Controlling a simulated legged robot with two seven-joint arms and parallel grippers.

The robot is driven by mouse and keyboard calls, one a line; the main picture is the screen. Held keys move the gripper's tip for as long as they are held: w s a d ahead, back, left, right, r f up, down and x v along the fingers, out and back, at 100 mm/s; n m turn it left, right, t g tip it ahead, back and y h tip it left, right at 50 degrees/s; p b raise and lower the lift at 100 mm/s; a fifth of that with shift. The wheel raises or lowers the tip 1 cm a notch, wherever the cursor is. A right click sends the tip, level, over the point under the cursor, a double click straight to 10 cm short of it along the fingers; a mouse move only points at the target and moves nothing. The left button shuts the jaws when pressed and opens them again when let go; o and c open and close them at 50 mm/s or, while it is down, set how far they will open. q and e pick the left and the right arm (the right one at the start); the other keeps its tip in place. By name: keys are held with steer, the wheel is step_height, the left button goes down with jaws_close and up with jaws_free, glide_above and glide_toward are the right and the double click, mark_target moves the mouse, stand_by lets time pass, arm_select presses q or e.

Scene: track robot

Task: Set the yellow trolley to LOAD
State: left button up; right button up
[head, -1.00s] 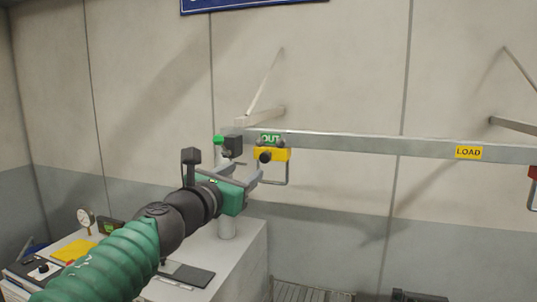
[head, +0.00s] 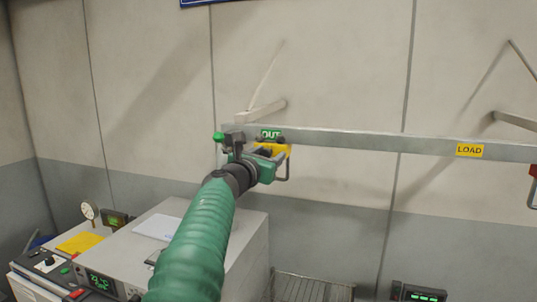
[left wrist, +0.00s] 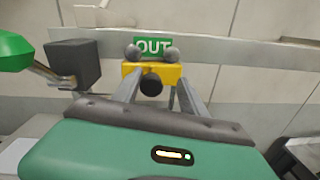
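The yellow trolley (head: 282,150) hangs on the grey rail at the green OUT sign (head: 270,134), partly hidden by my gripper in the head view. In the left wrist view the trolley (left wrist: 171,71) shows two grey rollers and a round black knob (left wrist: 151,84). My left gripper (head: 275,153) is right at the trolley. Its two fingers (left wrist: 158,91) are apart, one on each side of the knob; I cannot tell if they touch it. The yellow LOAD sign (head: 469,150) is on the rail farther right. My right gripper is not in view.
The grey rail (head: 370,144) runs clear between OUT and LOAD. A black block with a green-knobbed lever (head: 218,137) is at its left end. A red trolley (head: 533,180) is at the right edge. A grey cabinet (head: 248,240) stands below.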

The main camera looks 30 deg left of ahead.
arm_select(q)
steer(key=shift+w, duration=0.1)
steer(key=shift+c, duration=1.1)
steer(key=shift+a+f, duration=0.2)
steer(key=shift+a, duration=0.65)
jaws_close()
steer(key=shift+d, duration=0.35)
steer(key=shift+f, duration=0.1)
